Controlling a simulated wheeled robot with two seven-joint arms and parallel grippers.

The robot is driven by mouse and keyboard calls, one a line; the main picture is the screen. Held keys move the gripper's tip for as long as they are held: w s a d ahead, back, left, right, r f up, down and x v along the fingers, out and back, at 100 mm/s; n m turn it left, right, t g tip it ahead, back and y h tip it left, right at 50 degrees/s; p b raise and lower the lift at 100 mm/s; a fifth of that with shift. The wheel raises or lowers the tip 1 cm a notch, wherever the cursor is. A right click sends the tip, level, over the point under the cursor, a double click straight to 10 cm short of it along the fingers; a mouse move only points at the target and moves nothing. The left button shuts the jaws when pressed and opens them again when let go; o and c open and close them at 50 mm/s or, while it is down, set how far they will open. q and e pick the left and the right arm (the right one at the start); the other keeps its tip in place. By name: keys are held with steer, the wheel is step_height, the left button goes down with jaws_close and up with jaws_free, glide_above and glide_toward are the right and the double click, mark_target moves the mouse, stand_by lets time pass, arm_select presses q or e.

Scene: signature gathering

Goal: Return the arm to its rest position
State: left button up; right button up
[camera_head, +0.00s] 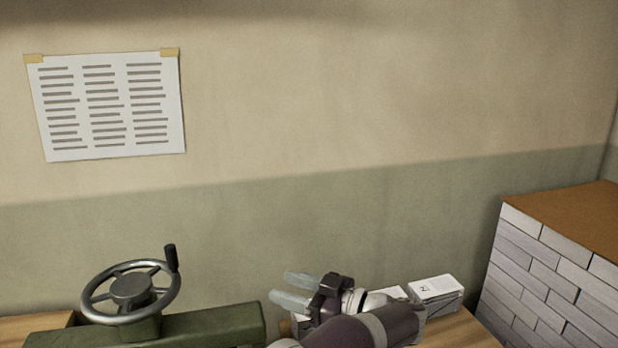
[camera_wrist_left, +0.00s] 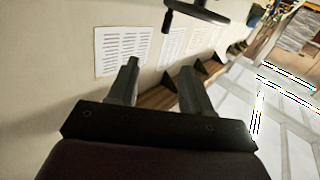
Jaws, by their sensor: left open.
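My left gripper (camera_head: 293,289) is at the bottom middle of the head view, above the bench beside a green machine. Its two grey fingers point left and are apart with nothing between them. In the left wrist view the fingers (camera_wrist_left: 158,88) are spread and empty, with the wall and bench edge behind them. My right gripper is in neither view.
A green machine (camera_head: 215,326) with a handwheel (camera_head: 130,290) stands at the lower left. White printed blocks (camera_head: 435,287) sit behind my arm. A printed sheet (camera_head: 108,105) is taped to the wall.

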arm_select(q)
steer(key=w+d+f+m+t+h, duration=0.6)
steer(key=w+d+m+t+h, duration=0.3)
steer(key=h, duration=0.4)
steer(key=s+f+m+g+h, duration=0.4)
steer(key=f+g+h, duration=0.1)
steer(key=f+h, duration=0.15)
steer(key=s+a+f+m+g+y, duration=0.1)
steer(key=s+a+f+g, duration=0.3)
steer(key=s+a, duration=0.45)
steer(key=s+a+f+m+g+y, duration=0.1)
steer(key=s+a+f+g, duration=0.35)
steer(key=s, duration=0.65)
steer(key=s+a+r+n+g+y, duration=0.1)
steer(key=s+a+r, duration=0.1)
steer(key=s+a, duration=0.7)
steer(key=a, duration=0.3)
steer(key=shift+a+r+g, duration=0.15)
steer(key=shift+r+g, duration=0.1)
steer(key=shift+g, duration=0.1)
